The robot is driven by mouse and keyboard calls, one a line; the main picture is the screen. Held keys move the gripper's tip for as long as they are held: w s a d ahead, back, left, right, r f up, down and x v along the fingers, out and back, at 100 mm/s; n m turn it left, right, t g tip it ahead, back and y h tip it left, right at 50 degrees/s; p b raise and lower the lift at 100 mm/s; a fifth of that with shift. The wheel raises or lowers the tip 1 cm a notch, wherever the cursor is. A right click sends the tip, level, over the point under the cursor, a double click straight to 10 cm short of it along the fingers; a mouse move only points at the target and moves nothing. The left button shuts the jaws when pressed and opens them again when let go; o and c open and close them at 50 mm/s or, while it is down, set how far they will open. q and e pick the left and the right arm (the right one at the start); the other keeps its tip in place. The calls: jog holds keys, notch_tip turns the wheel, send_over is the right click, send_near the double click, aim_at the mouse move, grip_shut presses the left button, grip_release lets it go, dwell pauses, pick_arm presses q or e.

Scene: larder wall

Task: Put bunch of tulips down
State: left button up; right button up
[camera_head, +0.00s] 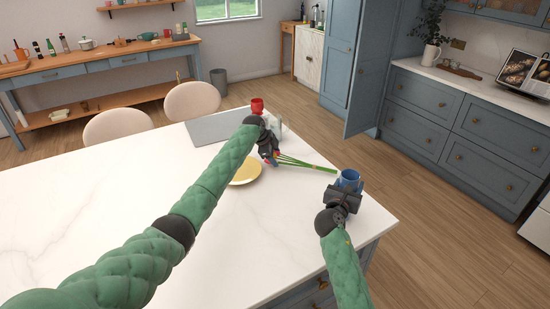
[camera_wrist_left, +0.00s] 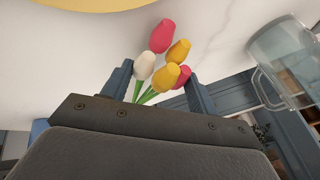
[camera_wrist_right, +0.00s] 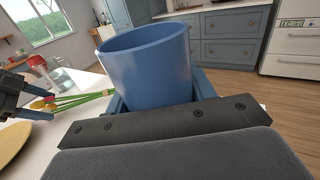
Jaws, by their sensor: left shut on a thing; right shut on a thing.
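The bunch of tulips has green stems (camera_head: 308,163) and red, yellow and white heads (camera_wrist_left: 165,70). My left gripper (camera_head: 270,157) is shut on it, over the white counter. The stems point right toward the blue cup (camera_head: 349,179); in the right wrist view their ends pass behind the cup's left side, and I cannot tell whether they touch it. My right gripper (camera_head: 346,191) is shut on the blue cup near the counter's right corner. The cup fills the middle of the right wrist view (camera_wrist_right: 150,70), upright or slightly tilted.
The white marble counter (camera_head: 150,200) has bare room at left and front. A yellow plate (camera_head: 246,173) lies beside my left gripper. A grey flat slab (camera_head: 207,128), a red cup (camera_head: 257,106) and a clear glass jug (camera_wrist_left: 280,60) stand close by. The counter's right edge is near my right gripper.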

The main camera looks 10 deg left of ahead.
pick_arm(q)
jog(key=shift+f, duration=0.45)
jog(key=shift+f, duration=0.1)
jog(key=o, duration=1.1)
jog(key=v, duration=1.2)
